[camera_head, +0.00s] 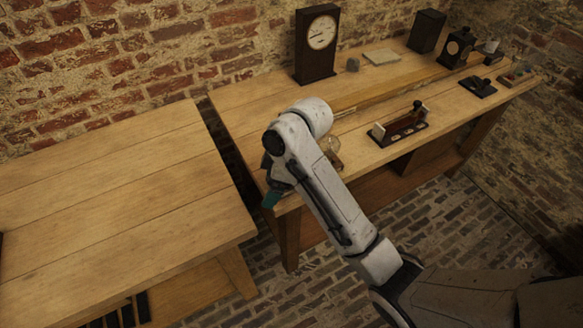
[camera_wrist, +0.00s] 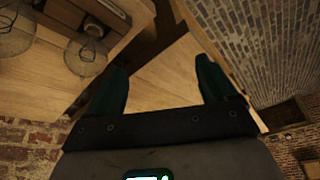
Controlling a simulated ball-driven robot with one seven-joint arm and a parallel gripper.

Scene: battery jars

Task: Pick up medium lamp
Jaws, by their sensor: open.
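A small clear rounded glass item on a wooden base (camera_head: 334,158), possibly a lamp, stands on the right bench just beyond my arm, which partly hides it. The wrist view shows two rounded, glass-like shapes, one at the top left corner (camera_wrist: 16,36) and another (camera_wrist: 86,57) beside it. I cannot tell which is the medium lamp. My gripper (camera_wrist: 162,80) is open, with nothing between its teal fingers. In the head view, my gripper (camera_head: 270,197) is at the near left corner of the right bench, left of the glass item and apart from it.
The right bench (camera_head: 240,105) carries a tall dark clock (camera_head: 317,44), a wooden rack (camera_head: 399,127), a black box (camera_head: 426,31) and a smaller dark instrument (camera_head: 457,47). The left bench (camera_head: 110,190) has a mostly bare top. A narrow gap separates the benches.

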